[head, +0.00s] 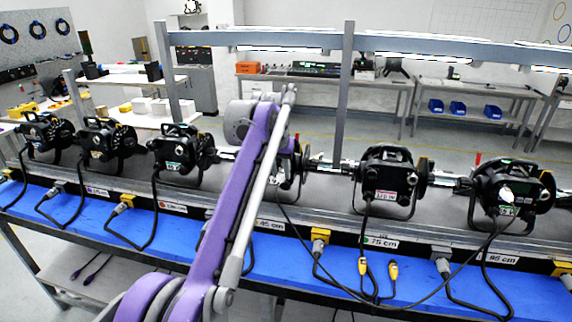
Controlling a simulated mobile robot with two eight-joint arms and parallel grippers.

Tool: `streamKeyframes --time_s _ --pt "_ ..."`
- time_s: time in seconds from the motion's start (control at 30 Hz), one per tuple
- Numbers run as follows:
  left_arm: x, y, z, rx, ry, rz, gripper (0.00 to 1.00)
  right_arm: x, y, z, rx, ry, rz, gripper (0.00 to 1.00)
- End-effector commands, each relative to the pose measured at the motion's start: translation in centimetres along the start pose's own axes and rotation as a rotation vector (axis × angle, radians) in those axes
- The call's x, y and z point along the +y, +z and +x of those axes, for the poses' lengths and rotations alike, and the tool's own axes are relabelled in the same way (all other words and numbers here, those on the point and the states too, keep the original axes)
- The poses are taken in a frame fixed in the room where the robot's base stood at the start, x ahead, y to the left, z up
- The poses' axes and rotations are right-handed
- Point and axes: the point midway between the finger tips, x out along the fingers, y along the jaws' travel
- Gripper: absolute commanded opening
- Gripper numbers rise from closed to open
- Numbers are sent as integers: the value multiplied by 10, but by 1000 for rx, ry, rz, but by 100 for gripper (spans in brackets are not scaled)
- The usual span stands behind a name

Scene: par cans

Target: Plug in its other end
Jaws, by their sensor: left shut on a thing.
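My left arm crosses the middle of the view, and my left gripper (287,182) is mostly hidden behind it, in front of a black par can (300,163). It is shut on what looks like the end of a thin black cable (297,226). This cable droops right across the blue surface and rises towards the far-right par can (513,189); its other end is unclear. Two yellow-ended plugs (362,266) (393,271) hang below the par can (387,180) near the "75 cm" label (380,241). My right gripper is not in view.
Several more par cans (183,150) hang in a row to the left. Looped black cables hang over the mat. Grey posts (342,100) stand behind the row.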

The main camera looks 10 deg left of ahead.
Motion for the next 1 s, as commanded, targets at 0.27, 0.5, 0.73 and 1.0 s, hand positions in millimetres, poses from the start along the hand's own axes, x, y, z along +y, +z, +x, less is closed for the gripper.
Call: streamKeyframes --time_s 0.27,0.5,0.73,1.0 --pt "-2 -13 5 0 0 0 0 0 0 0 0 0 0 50" --pt "-3 -22 10 0 0 0 0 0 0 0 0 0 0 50" --pt "-3 -24 10 0 0 0 0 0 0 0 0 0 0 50" --pt "-3 -24 10 0 0 0 0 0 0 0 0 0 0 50"
